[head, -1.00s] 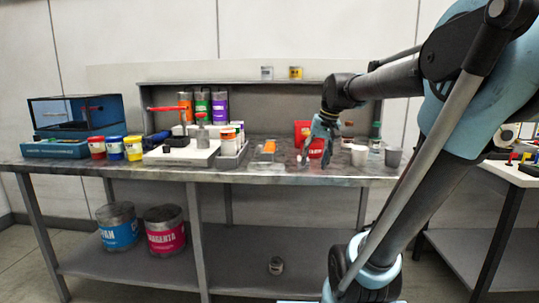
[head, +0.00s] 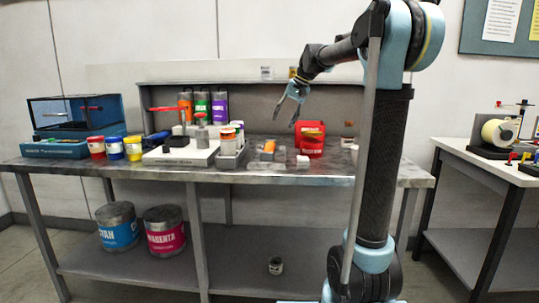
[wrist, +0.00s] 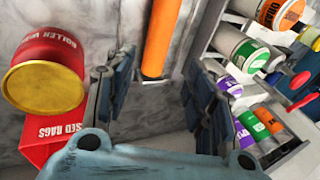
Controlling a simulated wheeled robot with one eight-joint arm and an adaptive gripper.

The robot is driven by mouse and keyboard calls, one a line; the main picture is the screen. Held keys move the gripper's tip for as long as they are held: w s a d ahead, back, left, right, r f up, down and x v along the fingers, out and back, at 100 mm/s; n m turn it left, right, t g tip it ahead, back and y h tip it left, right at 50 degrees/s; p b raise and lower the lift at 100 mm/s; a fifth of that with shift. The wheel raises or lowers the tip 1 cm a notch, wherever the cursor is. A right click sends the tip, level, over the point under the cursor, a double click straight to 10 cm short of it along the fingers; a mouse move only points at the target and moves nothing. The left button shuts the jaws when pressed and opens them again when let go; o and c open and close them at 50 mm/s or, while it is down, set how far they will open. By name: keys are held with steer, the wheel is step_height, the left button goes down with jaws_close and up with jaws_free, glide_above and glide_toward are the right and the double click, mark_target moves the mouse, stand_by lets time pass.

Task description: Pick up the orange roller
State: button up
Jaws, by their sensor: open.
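The orange roller (head: 269,146) lies in a small grey tray on the workbench, small in the head view. In the wrist view the orange roller (wrist: 160,38) runs down from the top edge, its near end between the finger lines. My gripper (head: 286,113) is open and empty, raised above the bench, above and slightly right of the roller in the head view. In the wrist view the open fingers (wrist: 160,75) stand apart on either side of the roller's line, not touching it. The roller's far end is cut off there.
A red rag box (head: 311,138) stands right of the roller; a red can with a yellow lid (wrist: 40,85) shows in the wrist view. Ink cans (head: 230,138) and a white-topped unit (head: 180,157) stand left. Labelled bottles (head: 203,105) stand behind.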

glide_toward(271, 147)
steer(key=x, duration=0.2)
steer(key=w+x, duration=0.1)
steer(key=x, duration=0.2)
steer(key=shift+r, duration=0.15)
steer(key=shift+s+x, duration=0.15)
steer(key=shift+x, duration=1.3)
steer(key=shift+s+x, duration=0.1)
steer(key=shift+x, duration=1.3)
steer(key=shift+d, duration=0.1)
jaws_close()
